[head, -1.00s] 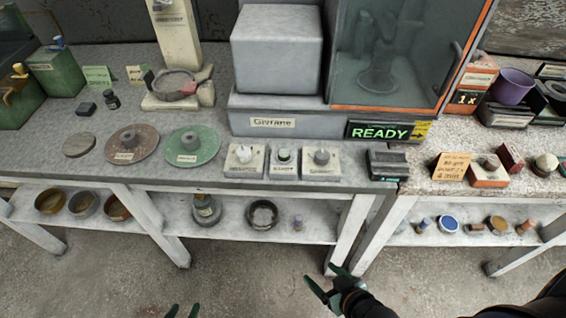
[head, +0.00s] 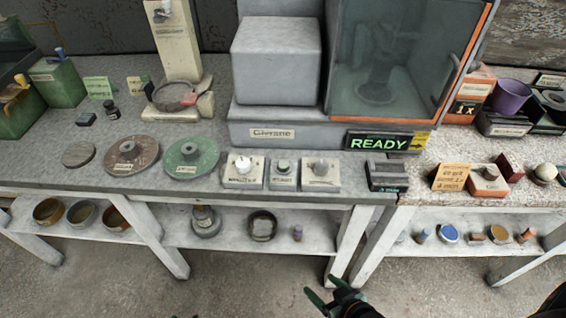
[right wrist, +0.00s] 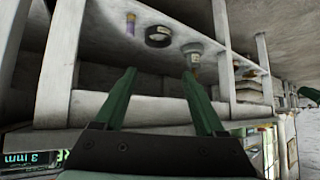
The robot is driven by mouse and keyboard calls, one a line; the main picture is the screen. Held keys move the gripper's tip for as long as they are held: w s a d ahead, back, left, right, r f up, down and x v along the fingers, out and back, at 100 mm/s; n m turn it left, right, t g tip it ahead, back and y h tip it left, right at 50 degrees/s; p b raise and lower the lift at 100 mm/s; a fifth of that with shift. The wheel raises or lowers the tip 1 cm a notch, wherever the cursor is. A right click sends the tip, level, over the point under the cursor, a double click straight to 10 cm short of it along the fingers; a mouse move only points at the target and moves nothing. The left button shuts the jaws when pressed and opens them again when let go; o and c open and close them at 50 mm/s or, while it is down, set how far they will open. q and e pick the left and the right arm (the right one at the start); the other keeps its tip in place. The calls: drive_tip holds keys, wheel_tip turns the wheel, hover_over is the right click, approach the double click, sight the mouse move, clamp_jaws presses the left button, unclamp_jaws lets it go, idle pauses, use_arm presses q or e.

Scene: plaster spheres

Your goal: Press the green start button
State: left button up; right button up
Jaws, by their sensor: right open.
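The green button (head: 283,166) sits on a small pale block in the middle of a row of three control blocks at the bench's front edge. A white knob (head: 243,165) is on the block to its left and a grey knob (head: 320,168) on the block to its right. My right gripper (head: 322,287) is open and empty, low in front of the bench and apart from the button. In the right wrist view its fingers (right wrist: 159,74) point toward the lower shelf. A green tip (right wrist: 308,92) at that view's right edge may be my left gripper; its jaws cannot be made out.
A grey machine with a glass cabinet (head: 400,70) and a lit READY sign (head: 380,143) stands behind the blocks. A dark block (head: 387,172) is to their right. The lower shelf (head: 320,233) holds bowls and jars. The floor in front is clear.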

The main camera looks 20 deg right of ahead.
clamp_jaws()
idle(0.3)
idle(1.2)
